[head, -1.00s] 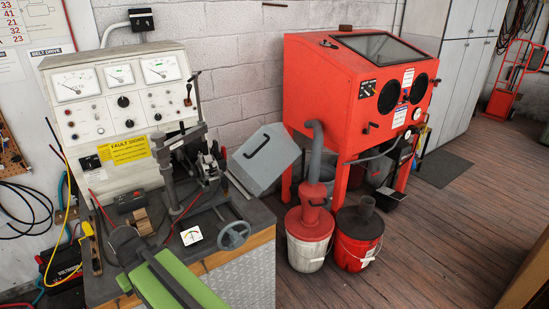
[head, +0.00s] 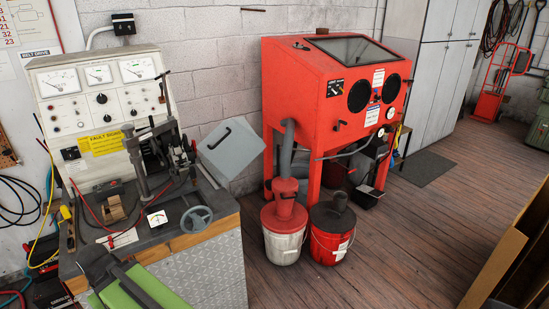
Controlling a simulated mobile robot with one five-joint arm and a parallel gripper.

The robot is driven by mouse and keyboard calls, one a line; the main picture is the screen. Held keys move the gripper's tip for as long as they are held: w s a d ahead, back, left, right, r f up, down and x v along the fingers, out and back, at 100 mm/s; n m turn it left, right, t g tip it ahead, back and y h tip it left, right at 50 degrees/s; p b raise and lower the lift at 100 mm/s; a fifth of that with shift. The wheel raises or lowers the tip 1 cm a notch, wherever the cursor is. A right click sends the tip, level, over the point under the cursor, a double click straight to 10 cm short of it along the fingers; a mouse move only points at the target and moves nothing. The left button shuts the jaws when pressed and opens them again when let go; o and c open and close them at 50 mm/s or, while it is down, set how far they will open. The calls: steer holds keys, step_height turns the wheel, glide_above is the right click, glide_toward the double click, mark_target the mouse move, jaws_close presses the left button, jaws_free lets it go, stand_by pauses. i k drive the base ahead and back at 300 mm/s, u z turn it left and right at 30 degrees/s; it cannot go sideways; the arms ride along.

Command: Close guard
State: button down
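The guard (head: 234,158) is a grey box-like cover with a black bar handle. It is tilted back at the right rear of the test bench (head: 215,232), swung open away from the grey clamp fixture (head: 142,160), which stands uncovered. My green arm enters at the bottom left. The dark end of my arm, with my gripper (head: 98,262), is over the bench's front left corner, well apart from the guard and its handle. Its fingers cannot be made out, so I cannot tell whether it is open or shut.
A white meter panel (head: 98,95) stands at the bench's back. A handwheel (head: 196,219) and small meter (head: 157,218) are near its front. A red blast cabinet (head: 330,110) and two buckets (head: 285,240) stand to the right. The wooden floor (head: 410,230) at right is open.

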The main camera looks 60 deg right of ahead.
mark_target(238, 133)
steer(key=k, duration=0.85)
steer(key=z, duration=0.6)
steer(key=i, duration=1)
steer(key=u, duration=0.05)
